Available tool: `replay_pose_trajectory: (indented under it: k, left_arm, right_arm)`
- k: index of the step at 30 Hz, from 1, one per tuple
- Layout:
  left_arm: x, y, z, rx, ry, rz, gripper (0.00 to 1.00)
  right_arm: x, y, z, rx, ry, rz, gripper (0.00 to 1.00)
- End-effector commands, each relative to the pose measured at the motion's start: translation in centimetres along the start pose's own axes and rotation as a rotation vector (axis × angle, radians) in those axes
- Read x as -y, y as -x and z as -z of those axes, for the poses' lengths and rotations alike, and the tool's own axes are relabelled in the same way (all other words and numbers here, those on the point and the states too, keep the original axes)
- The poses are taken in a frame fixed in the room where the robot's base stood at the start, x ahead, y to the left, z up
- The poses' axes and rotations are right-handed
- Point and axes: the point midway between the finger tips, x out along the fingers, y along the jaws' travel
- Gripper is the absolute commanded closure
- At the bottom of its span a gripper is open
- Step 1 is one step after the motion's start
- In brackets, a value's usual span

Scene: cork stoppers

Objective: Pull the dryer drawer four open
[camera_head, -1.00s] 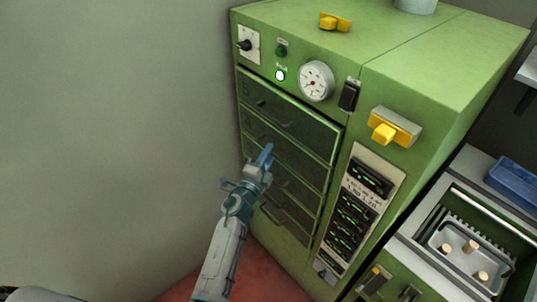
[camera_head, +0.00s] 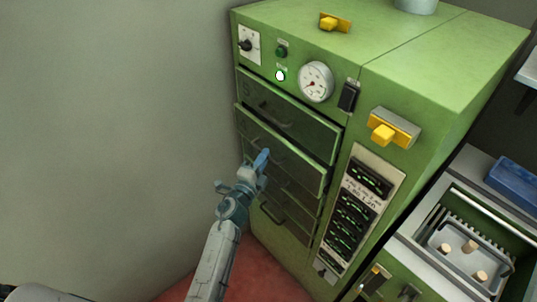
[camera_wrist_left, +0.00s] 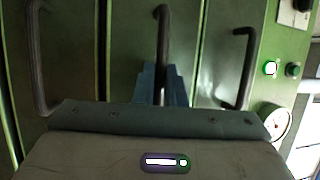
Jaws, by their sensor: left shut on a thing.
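The green dryer cabinet (camera_head: 440,60) stands ahead with a stack of dark green drawers in its left half. Drawer four (camera_head: 300,165), second from the top under the drawer marked 5 (camera_head: 290,112), stands a little out from the front. My left gripper (camera_head: 262,160) is at its front, shut on its handle. In the left wrist view the dark bar handle (camera_wrist_left: 161,40) runs between the blue fingers (camera_wrist_left: 162,84), with other drawer handles to either side. The fingers hide part of the handle. My right gripper is not in view.
A grey wall (camera_head: 110,130) stands close on the left. A gauge (camera_head: 316,82), a black switch (camera_head: 349,96) and a yellow latch (camera_head: 392,129) are on the cabinet front. A metal tray (camera_head: 440,240) with corks is at right. Red floor (camera_head: 265,275) shows below.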

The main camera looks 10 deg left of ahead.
Motion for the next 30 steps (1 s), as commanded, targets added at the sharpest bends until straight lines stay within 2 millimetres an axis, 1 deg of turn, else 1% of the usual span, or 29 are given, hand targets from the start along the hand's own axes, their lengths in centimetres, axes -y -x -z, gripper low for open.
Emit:
replay_pose_trajectory:
  k: [1,3,8,12,18,21,24,30]
  left_arm:
    - [0.1,1.0,-0.4,0.000,-0.003,-0.005,1.00]
    - [0.4,2.4,-0.9,-0.001,-0.002,-0.005,1.00]
    - [1.0,6.1,-2.5,-0.001,-0.004,-0.007,1.00]
    - [1.5,9.3,-3.8,-0.002,-0.004,-0.007,1.00]
    - [2.1,13.2,-5.4,-0.003,-0.004,-0.005,1.00]
    - [2.4,14.7,-6.0,-0.002,-0.004,-0.005,1.00]
    - [2.7,15.8,-6.5,-0.002,-0.002,-0.005,1.00]
    - [3.1,17.1,-7.0,0.000,0.000,-0.005,1.00]
  right_arm:
    - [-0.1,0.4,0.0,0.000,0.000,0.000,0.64]
    - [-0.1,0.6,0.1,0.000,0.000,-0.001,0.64]
    - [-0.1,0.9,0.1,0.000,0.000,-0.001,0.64]
    - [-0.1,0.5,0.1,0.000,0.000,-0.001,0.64]
    - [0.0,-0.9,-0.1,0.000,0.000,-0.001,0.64]
    - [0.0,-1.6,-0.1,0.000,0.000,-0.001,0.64]
    - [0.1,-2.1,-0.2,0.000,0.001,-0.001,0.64]
    - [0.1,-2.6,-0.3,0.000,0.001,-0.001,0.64]
